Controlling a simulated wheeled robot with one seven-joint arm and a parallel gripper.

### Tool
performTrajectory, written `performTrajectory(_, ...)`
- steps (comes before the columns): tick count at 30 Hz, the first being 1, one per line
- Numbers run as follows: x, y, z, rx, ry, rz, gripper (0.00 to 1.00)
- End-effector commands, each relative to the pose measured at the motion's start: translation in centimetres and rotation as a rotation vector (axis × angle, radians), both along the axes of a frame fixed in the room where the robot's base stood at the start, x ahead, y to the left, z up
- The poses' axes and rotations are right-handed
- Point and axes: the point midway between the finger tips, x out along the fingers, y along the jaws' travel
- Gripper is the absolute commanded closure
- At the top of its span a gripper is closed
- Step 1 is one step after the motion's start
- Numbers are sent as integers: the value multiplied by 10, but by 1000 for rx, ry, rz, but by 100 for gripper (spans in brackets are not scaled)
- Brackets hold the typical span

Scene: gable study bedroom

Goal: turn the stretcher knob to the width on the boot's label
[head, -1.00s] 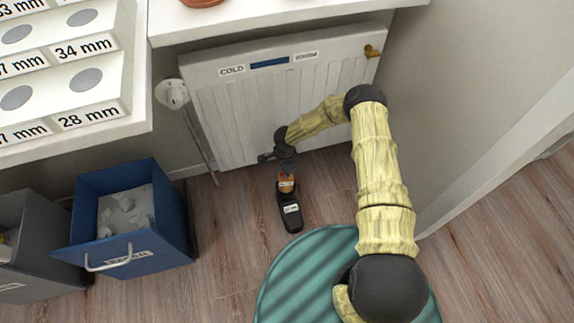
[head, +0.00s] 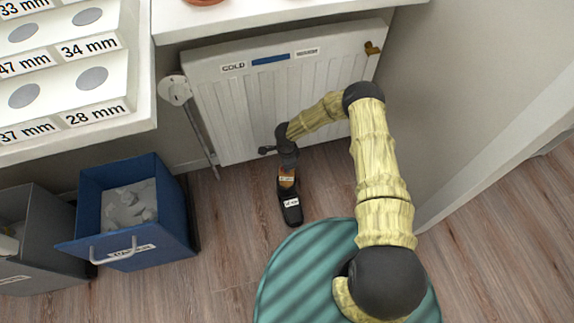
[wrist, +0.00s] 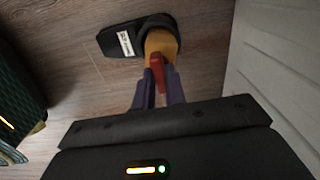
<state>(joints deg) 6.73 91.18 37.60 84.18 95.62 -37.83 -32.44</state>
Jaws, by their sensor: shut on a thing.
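The black boot (head: 291,210) stands on the wooden floor in front of the radiator, with a white label on its toe that is too small to read. The label also shows in the wrist view on the boot (wrist: 118,38). A tan stretcher block (wrist: 161,42) sits in the boot's opening. The red stretcher knob (wrist: 158,72) sticks out of it toward my gripper. My gripper (wrist: 157,78) is shut on the knob, with a dark finger on each side of it. In the head view my gripper (head: 288,165) is just above the boot, and the knob is hidden.
The white radiator (head: 225,110) stands close behind the boot and my gripper. A blue bin (head: 180,215) and a grey bin (head: 35,250) stand at left. A round teal rug (head: 290,285) lies in front. Bare floor lies between bin and boot.

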Motion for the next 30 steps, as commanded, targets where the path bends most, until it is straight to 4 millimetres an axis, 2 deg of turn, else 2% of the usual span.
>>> performTrajectory(15, 0, 1, 0, 1, -1, 3, 100)
performTrajectory(16, 0, 2, 0, 0, -1, 3, 82)
performTrajectory(18, 0, 2, 0, 0, -1, 4, 68)
performTrajectory(19, 0, 3, 0, 0, -1, 5, 65)
performTrajectory(30, 0, 4, 6, 0, -1, 7, 65)
